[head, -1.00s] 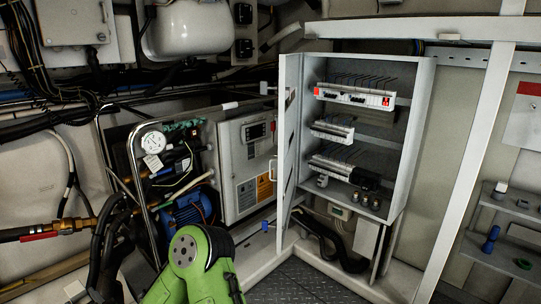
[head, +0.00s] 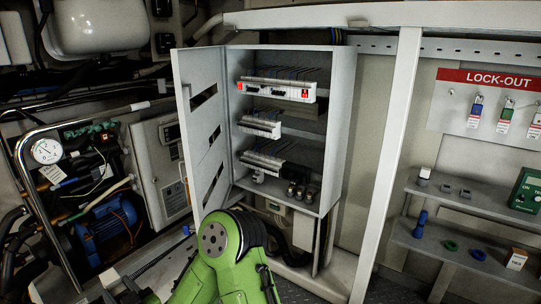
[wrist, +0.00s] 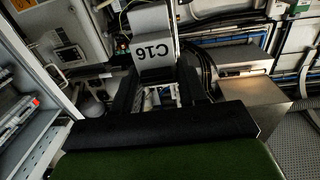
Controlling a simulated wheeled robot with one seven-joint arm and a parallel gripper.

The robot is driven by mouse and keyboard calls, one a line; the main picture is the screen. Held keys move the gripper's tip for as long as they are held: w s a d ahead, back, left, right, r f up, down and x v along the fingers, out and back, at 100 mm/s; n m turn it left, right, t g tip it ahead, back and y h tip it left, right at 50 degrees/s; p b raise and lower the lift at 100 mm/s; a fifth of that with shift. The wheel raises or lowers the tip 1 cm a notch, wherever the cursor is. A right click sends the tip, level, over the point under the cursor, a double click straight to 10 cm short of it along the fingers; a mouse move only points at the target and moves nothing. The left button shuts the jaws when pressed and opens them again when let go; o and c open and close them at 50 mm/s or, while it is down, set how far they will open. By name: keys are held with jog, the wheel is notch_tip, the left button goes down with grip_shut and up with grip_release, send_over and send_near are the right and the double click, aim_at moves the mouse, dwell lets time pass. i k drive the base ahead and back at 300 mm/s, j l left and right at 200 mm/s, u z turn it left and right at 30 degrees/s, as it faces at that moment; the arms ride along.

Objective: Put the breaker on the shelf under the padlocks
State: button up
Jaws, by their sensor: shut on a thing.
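In the head view my green arm is at the bottom middle, and the gripper and breaker are out of sight. Padlocks hang on the white lock-out board at the right: a blue one (head: 477,110), a green one (head: 506,114) and a third (head: 535,122) at the picture edge. The grey upper shelf (head: 468,204) runs below them, apart from the breaker.
Small grey parts (head: 424,175) and a green box (head: 526,190) stand on the upper shelf. A lower shelf (head: 432,246) holds a blue item (head: 420,224), rings and a small carton (head: 516,259). An open electrical cabinet (head: 340,130) and a white post (head: 388,170) stand to the left.

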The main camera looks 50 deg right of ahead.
aim_at(486, 201)
jog(key=k+l+z, duration=0.25)
jog(key=l+z, duration=0.25)
jog(key=l, duration=0.25)
jog(key=k+l+z, duration=0.1)
jog(key=l+z, duration=0.15)
jog(key=l, duration=0.15)
jog(key=l+z, duration=0.2)
jog(key=l, duration=0.2)
jog(key=k, duration=0.05)
